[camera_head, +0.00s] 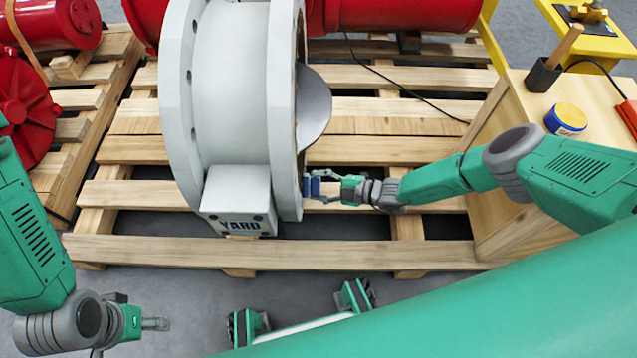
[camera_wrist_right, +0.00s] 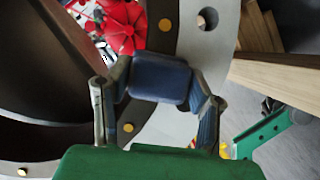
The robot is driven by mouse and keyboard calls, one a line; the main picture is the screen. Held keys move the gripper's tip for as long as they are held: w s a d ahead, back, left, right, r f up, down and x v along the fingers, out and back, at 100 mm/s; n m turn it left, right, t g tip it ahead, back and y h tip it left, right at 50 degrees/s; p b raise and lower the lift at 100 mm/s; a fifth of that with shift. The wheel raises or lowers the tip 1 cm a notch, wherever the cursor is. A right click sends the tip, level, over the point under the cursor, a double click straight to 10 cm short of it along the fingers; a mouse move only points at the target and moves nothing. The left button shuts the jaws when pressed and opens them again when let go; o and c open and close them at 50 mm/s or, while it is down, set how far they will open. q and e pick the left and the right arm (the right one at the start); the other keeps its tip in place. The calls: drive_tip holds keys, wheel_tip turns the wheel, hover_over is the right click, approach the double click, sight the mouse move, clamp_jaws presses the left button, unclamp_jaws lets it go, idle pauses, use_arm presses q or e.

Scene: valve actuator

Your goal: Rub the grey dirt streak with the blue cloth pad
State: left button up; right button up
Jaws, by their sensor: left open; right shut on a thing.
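The blue cloth pad (camera_head: 312,187) is held in my right gripper (camera_head: 320,186), at the right flange face of the white valve body (camera_head: 228,90). In the right wrist view the blue pad (camera_wrist_right: 160,80) sits between the two fingers of the right gripper (camera_wrist_right: 158,95), in front of the flange ring (camera_wrist_right: 205,50). I cannot tell whether the pad touches the flange. I cannot make out the grey dirt streak in either view. My left gripper (camera_head: 155,324) is open and empty at the lower left, over the floor, away from the valve.
The valve stands on a wooden pallet (camera_head: 420,150). A wooden crate (camera_head: 510,120) at the right carries a yellow-lidded tub (camera_head: 566,118) and a dark holder (camera_head: 543,76) with a wooden handle. Red parts (camera_head: 25,110) lie at the left. A black cable crosses the pallet.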

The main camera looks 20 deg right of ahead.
drive_tip(key=s+d+b, duration=0.1)
drive_tip(key=d, duration=0.4)
drive_tip(key=shift+s+d, duration=0.35)
drive_tip(key=shift+d, duration=0.05)
drive_tip(key=d+b, duration=0.1)
drive_tip(key=d, duration=0.2)
drive_tip(key=shift+s+b, duration=0.4)
idle(0.3)
